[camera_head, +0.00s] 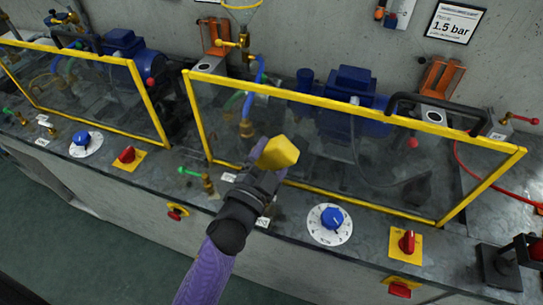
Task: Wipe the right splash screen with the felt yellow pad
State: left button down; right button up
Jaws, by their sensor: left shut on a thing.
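The right splash screen (330,153) is a clear panel in a yellow frame, standing on the bench with a black handle on its top right. Some dark patches show on or through it; I cannot tell which. My left gripper (267,170) reaches up from the bottom in front of its lower left part. It is shut on the yellow pad (279,152). The pad overlaps the panel in the picture; I cannot tell whether it touches. The gripper hides part of the lower frame bar. My right gripper is not in view.
The left splash screen (90,83) stands at the left. Blue pumps (350,85) are behind the panels. A blue dial (331,218), a red switch (407,242) and a green-handled valve (190,172) line the bench front. A black and red fixture (500,268) stands at the right.

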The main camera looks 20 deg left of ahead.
pick_arm(q)
jog(key=shift+x, duration=0.9)
